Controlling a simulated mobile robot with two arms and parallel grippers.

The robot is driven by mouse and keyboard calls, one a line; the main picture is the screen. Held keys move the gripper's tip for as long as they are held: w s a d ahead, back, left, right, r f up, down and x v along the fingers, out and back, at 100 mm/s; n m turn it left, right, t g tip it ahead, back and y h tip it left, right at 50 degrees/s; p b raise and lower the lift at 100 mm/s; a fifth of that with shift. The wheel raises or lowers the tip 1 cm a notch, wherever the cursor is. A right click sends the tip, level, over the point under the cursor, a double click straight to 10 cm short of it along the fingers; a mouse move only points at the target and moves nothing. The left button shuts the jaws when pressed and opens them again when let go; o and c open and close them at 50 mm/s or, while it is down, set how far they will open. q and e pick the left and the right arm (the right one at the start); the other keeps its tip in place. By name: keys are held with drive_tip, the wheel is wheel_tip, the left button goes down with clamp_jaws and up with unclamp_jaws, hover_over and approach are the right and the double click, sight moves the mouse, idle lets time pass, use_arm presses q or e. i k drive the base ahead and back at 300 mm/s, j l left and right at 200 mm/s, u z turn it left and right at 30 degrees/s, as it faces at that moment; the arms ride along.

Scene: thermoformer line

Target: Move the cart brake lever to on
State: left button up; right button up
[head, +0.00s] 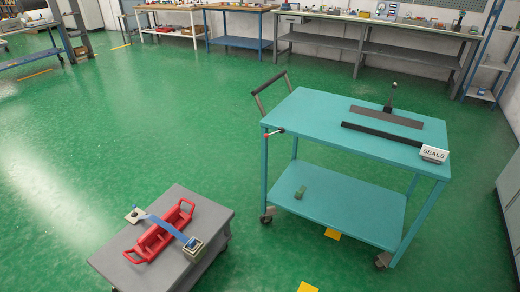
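A teal two-shelf cart (330,115) stands right of centre on casters. A dark push handle (270,88) rises at its left end. A small lever with a red knob (267,136) sits at the cart's near left corner, just under the top's edge. It lies roughly level; its on and off marks are too small to see. Neither of my grippers is in view.
The cart top carries dark bars (385,117) and a "SEALS" label (434,154). A low grey platform (205,204) with a red handled tool (165,232) and blue strap stands at front left. Workbenches (345,18) line the back. Green floor is open at left.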

sight(265, 135)
drive_tip(key=i+l, duration=0.1)
drive_tip(key=i, duration=0.25)
drive_tip(key=i+l+u, duration=0.15)
drive_tip(key=u, duration=0.9)
